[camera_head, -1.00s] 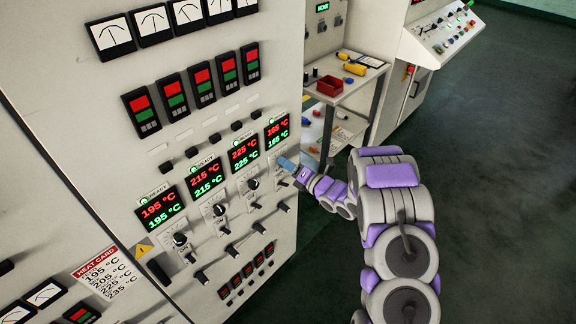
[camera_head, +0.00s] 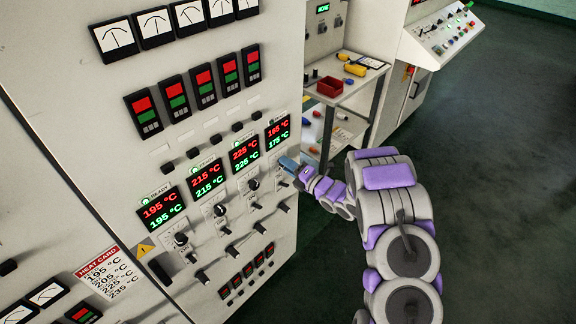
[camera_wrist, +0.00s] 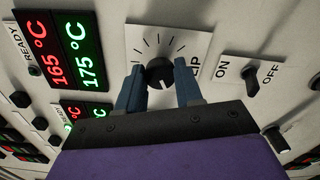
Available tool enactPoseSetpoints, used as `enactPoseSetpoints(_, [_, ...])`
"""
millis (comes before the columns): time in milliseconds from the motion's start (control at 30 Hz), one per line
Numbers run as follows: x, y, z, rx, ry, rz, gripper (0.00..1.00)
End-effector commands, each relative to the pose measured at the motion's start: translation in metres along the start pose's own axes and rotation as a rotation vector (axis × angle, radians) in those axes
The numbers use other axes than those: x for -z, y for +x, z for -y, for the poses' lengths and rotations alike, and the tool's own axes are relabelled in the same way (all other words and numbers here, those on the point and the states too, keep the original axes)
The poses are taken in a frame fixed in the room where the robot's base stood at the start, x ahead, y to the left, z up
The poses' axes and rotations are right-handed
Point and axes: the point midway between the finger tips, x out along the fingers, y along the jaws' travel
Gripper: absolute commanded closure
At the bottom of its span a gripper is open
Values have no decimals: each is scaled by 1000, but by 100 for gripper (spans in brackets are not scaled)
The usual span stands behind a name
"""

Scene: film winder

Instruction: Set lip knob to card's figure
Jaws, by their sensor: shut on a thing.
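The lip knob (camera_wrist: 160,73) is a round black knob on a white dial plate marked "LIP" in the wrist view. My gripper (camera_wrist: 160,66) has its two blue fingers shut on its sides; in the head view the gripper (camera_head: 288,165) covers this knob. The lip display (camera_head: 277,133) reads red 165 °C over green 175 °C, and the wrist view shows the same figures (camera_wrist: 74,52). The heat card (camera_head: 109,272) at lower left lists 195, 205, 225 and 235 °C from top to bottom; its row labels are not readable.
An ON/OFF switch (camera_wrist: 251,88) sits right of the lip dial. Three other displays to the left read 195 (camera_head: 160,209), 215 (camera_head: 206,178) and 225 (camera_head: 244,153), each above its own knob.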

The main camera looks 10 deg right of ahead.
Motion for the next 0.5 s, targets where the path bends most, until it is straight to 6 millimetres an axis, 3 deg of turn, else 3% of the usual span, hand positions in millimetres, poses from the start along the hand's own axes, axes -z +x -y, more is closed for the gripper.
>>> enactPoseSetpoints(500, [2, -1, 5, 11, 496, 0, 95])
